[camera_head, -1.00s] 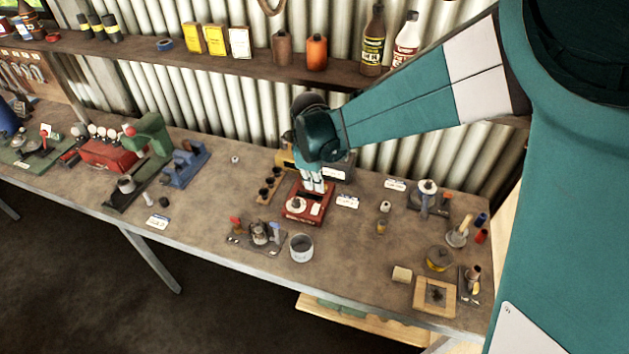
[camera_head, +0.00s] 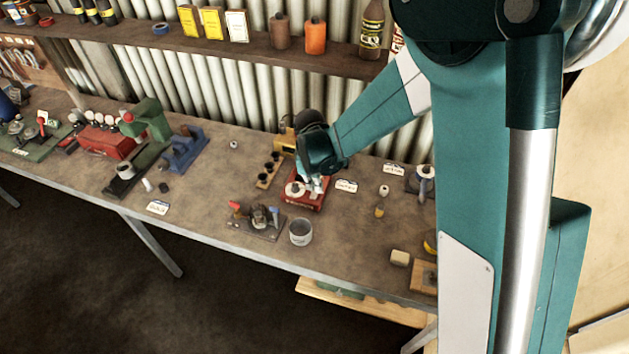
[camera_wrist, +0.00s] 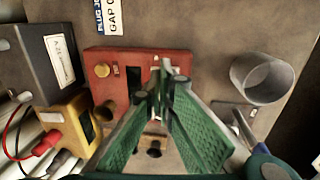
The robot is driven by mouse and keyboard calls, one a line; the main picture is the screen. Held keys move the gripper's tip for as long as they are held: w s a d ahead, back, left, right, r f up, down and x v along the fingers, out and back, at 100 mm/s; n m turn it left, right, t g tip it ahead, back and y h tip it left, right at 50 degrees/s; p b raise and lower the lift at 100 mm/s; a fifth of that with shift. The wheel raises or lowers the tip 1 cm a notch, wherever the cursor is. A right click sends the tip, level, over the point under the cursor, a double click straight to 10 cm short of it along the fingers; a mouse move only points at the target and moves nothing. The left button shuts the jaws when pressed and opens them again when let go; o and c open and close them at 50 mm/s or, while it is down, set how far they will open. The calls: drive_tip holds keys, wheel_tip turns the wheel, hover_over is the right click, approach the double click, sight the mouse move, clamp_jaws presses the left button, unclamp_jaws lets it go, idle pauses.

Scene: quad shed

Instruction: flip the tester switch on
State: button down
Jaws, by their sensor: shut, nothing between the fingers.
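The tester appears to be the red box (camera_head: 303,201) near the middle of the bench. A pale round part (camera_head: 295,189) sits on its top. In the wrist view the red box (camera_wrist: 190,63) lies beneath my gripper, with a yellow button (camera_wrist: 102,70) and a dark slot (camera_wrist: 134,80) on its face. My gripper (camera_head: 316,186) is shut and empty, pointing down over the right part of the box. In the wrist view its fingertips (camera_wrist: 162,72) are together close to the box face. They hide part of it; the switch and its position cannot be made out, nor whether the fingers touch.
A metal can (camera_head: 300,232) and a small dark tray of parts (camera_head: 257,222) stand in front. A holder with dark cups (camera_head: 268,172) is left of the box. A yellow meter (camera_wrist: 78,120) with leads and a grey case (camera_wrist: 35,58) are near. Label card (camera_head: 346,186) lies right.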

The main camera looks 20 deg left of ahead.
drive_tip(key=shift+f, duration=0.5)
drive_tip(key=shift+w, duration=0.1)
